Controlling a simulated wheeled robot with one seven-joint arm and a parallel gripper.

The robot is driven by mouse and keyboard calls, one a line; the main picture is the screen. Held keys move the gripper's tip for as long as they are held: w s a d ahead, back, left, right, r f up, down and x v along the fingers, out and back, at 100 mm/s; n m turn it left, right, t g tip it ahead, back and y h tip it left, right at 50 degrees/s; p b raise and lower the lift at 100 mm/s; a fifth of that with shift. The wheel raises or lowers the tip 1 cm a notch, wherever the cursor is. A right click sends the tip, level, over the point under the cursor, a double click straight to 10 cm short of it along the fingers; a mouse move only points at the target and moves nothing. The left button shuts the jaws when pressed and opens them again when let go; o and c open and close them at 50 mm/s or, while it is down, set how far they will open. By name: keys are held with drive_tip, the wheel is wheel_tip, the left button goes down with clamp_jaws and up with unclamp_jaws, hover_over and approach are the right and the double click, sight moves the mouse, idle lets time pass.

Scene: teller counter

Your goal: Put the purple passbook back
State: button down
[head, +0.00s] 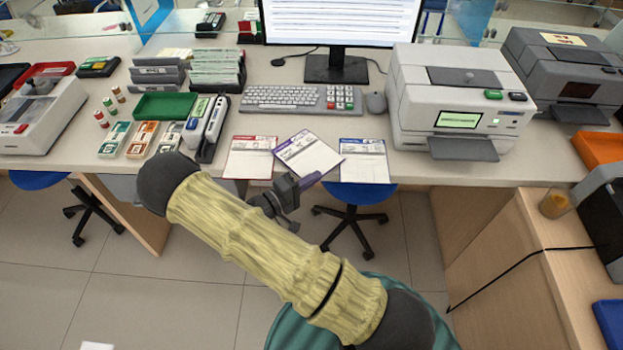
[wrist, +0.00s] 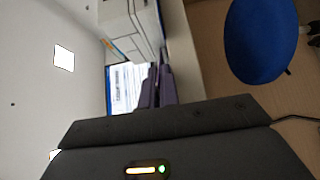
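The purple passbook (head: 308,155) lies on the counter between the red passbook (head: 250,157) and the blue passbook (head: 363,161). It shows pale pages and a purple edge, and it is turned askew to its neighbours. I cannot make out the passbook in the wrist view.
The keyboard (head: 283,97) and monitor (head: 340,22) stand behind the passbooks, and a printer (head: 450,95) to the right. A pen holder (head: 214,128) and small trays (head: 142,138) are to the left. A blue stool (head: 355,193) is below the counter edge, near my gripper.

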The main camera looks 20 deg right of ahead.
drive_tip(key=shift+f, duration=0.35)
drive_tip(key=c, duration=1.6)
unclamp_jaws()
drive_tip(key=shift+c, duration=0.2)
drive_tip(key=shift+r, duration=0.1)
drive_tip(key=shift+r, duration=0.2)
drive_tip(key=shift+a+r, duration=0.15)
drive_tip(key=b+v, duration=0.1)
drive_tip(key=v, duration=1)
drive_tip(key=shift+s+a, duration=0.25)
drive_tip(key=shift+a, duration=0.05)
